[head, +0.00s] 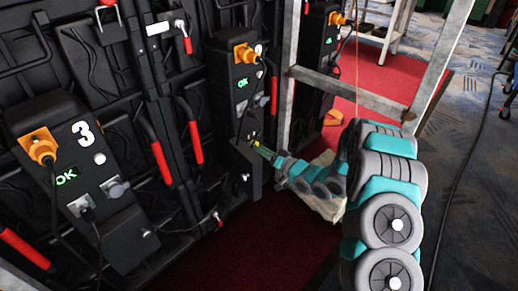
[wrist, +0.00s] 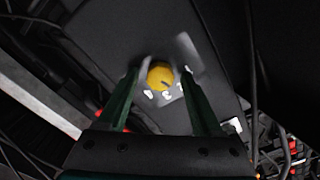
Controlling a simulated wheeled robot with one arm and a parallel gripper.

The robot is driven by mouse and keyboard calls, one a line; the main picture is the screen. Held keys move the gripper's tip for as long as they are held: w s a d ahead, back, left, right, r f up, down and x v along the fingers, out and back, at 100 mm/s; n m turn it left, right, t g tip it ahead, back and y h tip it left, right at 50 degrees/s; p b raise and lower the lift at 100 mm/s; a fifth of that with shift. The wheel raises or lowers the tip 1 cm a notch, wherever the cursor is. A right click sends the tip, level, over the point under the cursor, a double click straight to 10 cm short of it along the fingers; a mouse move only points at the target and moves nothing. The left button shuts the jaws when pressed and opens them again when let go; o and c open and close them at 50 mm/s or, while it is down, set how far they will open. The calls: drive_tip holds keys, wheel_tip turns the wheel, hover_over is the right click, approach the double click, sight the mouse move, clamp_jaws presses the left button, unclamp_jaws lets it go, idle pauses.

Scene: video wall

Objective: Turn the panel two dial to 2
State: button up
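Panel two looks to be the middle black panel (head: 238,85), with an orange plug at its top and a green OK display; its number is not readable. The dial is a round yellow knob (wrist: 160,76) with a dark pointer mark at its lower part. White digits, partly blurred, stand on the plate around it. I cannot read the dial's setting. My gripper (wrist: 161,73) has its two green fingers on either side of the dial, with narrow gaps showing. In the head view my gripper (head: 260,149) reaches from the right to the panel's lower part, where its fingertips hide most of the dial.
A panel marked 3 (head: 82,165) stands to the left, another panel (head: 316,55) to the right behind a grey metal frame (head: 350,92). Red-handled levers (head: 153,148) and hanging cables lie between panels. A box (head: 246,172) juts out below the dial.

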drive_tip(key=shift+b+v, duration=0.3)
drive_tip(key=shift+v, duration=3.6)
